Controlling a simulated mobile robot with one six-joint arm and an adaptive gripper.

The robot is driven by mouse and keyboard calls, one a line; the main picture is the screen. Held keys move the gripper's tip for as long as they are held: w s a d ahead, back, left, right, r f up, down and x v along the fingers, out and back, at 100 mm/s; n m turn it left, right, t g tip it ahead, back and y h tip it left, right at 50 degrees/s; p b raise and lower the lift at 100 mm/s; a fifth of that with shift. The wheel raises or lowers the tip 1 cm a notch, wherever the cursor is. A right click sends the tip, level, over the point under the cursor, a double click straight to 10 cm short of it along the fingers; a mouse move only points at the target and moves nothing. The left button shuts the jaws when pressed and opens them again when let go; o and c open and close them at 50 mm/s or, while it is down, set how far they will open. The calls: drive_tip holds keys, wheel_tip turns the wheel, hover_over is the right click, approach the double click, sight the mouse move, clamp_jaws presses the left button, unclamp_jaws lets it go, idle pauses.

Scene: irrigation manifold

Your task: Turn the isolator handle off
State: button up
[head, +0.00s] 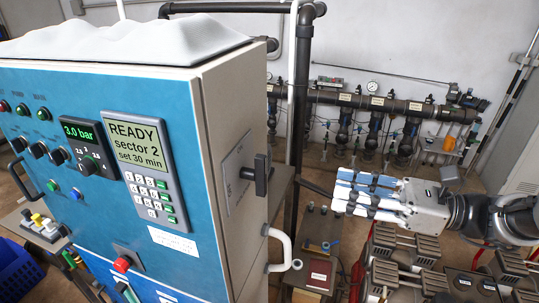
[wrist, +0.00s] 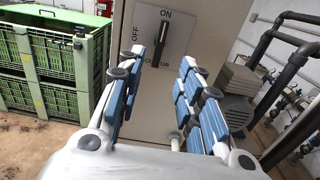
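The isolator handle (head: 257,175) is a black bar on the side face of the blue and grey control cabinet (head: 215,110). In the wrist view the handle (wrist: 161,43) stands upright on a grey plate (wrist: 174,28), in line with the word ON at the top; OFF is printed at the left. My gripper (head: 345,190) is to the right of the cabinet, apart from the handle. In the wrist view my gripper (wrist: 160,70) is open, its blue-padded fingers spread to either side below the handle with nothing between them.
A white bent pipe (head: 284,247) juts from the cabinet side below the handle. A dark vertical pipe (head: 301,90) and the manifold (head: 375,102) stand behind. Several grey units (head: 385,240) sit below my arm. Green crates (wrist: 50,60) stand at the left in the wrist view.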

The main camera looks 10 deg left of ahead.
sight(266, 173)
drive_tip(key=a, duration=0.5)
drive_tip(key=w+a, duration=0.1)
drive_tip(key=a, duration=1.1)
drive_tip(key=shift+w, duration=0.3)
drive_tip(key=shift+c, duration=0.3)
drive_tip(key=shift+f, duration=0.1)
clamp_jaws()
